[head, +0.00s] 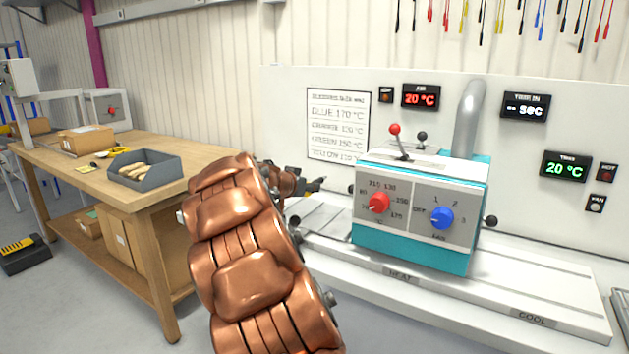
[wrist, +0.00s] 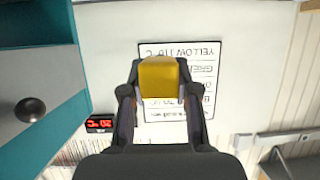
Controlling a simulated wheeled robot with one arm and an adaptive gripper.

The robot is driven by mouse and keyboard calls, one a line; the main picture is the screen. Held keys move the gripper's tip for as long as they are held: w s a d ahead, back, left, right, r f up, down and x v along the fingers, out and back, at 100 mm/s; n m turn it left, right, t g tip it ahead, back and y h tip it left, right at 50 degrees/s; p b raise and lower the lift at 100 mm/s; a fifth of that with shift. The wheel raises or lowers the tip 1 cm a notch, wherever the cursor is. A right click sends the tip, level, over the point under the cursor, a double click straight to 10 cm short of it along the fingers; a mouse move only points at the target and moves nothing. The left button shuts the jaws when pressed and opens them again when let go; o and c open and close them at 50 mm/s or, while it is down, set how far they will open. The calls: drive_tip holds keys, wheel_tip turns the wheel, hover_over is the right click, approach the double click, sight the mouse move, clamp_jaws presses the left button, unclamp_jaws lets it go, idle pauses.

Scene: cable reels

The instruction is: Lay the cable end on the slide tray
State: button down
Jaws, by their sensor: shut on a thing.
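In the wrist view my gripper (wrist: 160,95) is shut on a yellow block-like piece (wrist: 158,78). Whether this is the cable end itself or a sleeve on it cannot be told, and no length of cable shows clearly. In the head view my gripper (head: 318,186) is small and dark beyond my copper arm, in front of the white back panel, left of the teal heater (head: 415,255). A pale tray-like part (head: 328,220) lies on the bench below the gripper, left of the heater. The arm hides part of it. The gripper appears above it, apart from it.
The white bench (head: 470,297) is marked HEAT and COOL, with free room at the right. The heater has red and blue knobs, a lever and a grey pipe. A wooden table (head: 75,167) with a grey bin (head: 145,172) and a carton (head: 86,140) stands left.

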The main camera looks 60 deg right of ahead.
drive_tip(key=shift+s+d+r, duration=0.3)
drive_tip(key=shift+s+d, duration=0.25)
drive_tip(key=shift+s, duration=0.1)
drive_tip(key=shift+d+f+g, duration=0.1)
drive_tip(key=shift+g, duration=0.2)
hover_over(314, 222)
drive_tip(key=shift+d+f+b, duration=0.15)
drive_tip(key=shift+f+b, duration=0.25)
drive_tip(key=shift+f, duration=2.7)
drive_tip(key=shift+b, duration=1.5)
drive_tip(key=shift+f+b, duration=0.2)
drive_tip(key=shift+b, duration=0.1)
drive_tip(key=c, duration=1.2)
unclamp_jaws()
drive_tip(key=o, duration=0.4)
drive_tip(key=shift+f, duration=0.1)
drive_tip(key=shift+a, duration=0.25)
